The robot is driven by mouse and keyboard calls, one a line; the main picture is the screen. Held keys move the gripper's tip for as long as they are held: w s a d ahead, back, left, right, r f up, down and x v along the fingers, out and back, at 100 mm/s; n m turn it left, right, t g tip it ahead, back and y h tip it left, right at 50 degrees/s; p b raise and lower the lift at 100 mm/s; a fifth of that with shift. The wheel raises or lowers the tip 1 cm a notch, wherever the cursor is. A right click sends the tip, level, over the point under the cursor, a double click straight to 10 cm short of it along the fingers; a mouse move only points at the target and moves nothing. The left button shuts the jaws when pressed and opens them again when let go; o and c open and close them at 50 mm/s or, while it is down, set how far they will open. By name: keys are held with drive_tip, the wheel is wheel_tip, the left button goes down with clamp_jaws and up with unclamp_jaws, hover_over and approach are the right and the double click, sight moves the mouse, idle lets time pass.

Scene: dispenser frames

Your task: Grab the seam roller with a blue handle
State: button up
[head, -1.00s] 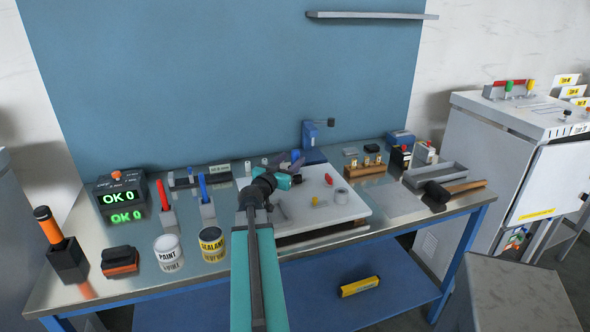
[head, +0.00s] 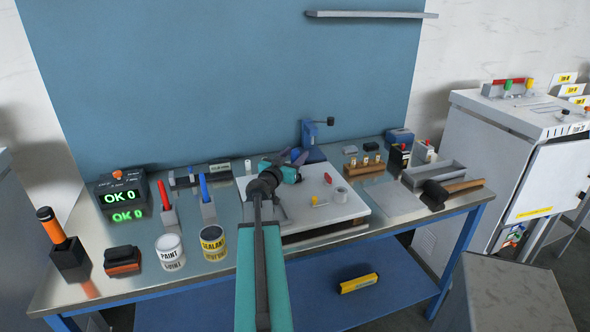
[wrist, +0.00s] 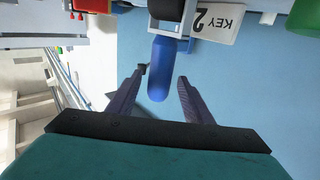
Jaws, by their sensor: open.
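In the wrist view, a blue rounded handle (wrist: 158,72) lies between the fingers of my gripper (wrist: 161,77). It joins a pale grey bracket with a dark part at the top of the picture, and looks like the seam roller. Both fingers stand apart from the handle, with a gap on each side. My gripper (head: 292,156) is open over the back of the bench in the head view, where it hides the roller or makes it too small to tell.
A blue clamp-like tool (head: 311,137) stands close behind my gripper. A white board (head: 352,209) lies below it. Upright red (head: 163,193) and blue (head: 203,186) handles, a paint can (head: 170,254) and a sealant can (head: 213,244) stand left. A blue panel (head: 220,80) rises behind.

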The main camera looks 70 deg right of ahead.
drive_tip(key=shift+s+d+r+p, duration=0.1)
drive_tip(key=shift+d+r+p, duration=0.2)
drive_tip(key=shift+d+p, duration=0.4)
drive_tip(key=shift+s+d+f+p, duration=0.15)
drive_tip(key=shift+d+p, duration=0.2)
drive_tip(key=shift+d, duration=0.9)
clamp_jaws()
